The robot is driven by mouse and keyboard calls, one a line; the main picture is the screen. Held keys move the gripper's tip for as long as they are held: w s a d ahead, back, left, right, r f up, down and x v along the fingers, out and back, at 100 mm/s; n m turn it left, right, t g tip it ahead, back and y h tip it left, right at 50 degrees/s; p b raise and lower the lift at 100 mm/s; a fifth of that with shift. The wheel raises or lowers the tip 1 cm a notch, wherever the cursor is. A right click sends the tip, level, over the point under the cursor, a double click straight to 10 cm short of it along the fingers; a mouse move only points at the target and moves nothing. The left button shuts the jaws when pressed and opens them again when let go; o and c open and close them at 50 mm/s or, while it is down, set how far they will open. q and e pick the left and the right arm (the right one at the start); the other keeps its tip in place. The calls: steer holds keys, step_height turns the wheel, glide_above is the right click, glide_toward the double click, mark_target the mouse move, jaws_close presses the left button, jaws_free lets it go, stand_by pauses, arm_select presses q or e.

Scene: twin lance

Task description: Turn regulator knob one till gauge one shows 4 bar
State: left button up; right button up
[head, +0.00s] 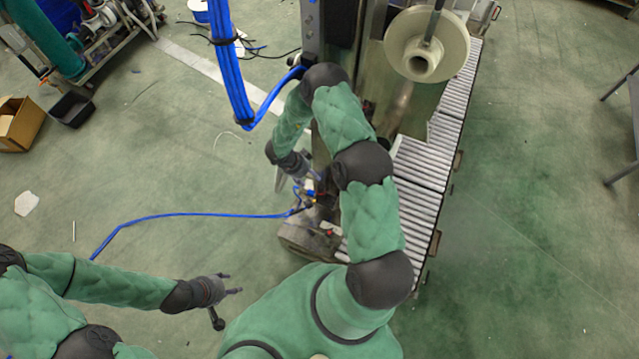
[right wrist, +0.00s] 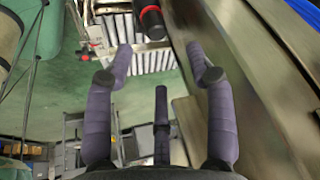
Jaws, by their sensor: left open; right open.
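My right gripper (head: 312,176) is by the left side of the machine, close above small blue, red and brass fittings (head: 308,192). In the right wrist view its purple-grey fingers (right wrist: 159,58) are open with nothing between them. A black cylinder with a red band (right wrist: 152,22) lies beyond the fingertips, apart from them; I cannot tell whether it is regulator knob one. Gauge one and its reading cannot be made out. My left gripper (head: 232,284) is open and empty over the floor at the lower left, far from the machine.
A roller conveyor (head: 422,165) runs along the machine's right side. A pale funnel-like part (head: 427,45) is above it. A thick blue cable bundle (head: 228,70) hangs left of the machine, and a thin blue hose (head: 190,215) crosses the floor. The floor at right is largely clear.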

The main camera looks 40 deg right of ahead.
mark_target(320, 186)
steer(key=shift+m+g, duration=0.4)
steer(key=shift+m, duration=0.5)
steer(key=b+x, duration=0.1)
steer(key=x, duration=0.9)
steer(key=shift+s+f+b, duration=0.15)
steer(key=shift+f+b, duration=0.05)
steer(key=shift+b, duration=0.15)
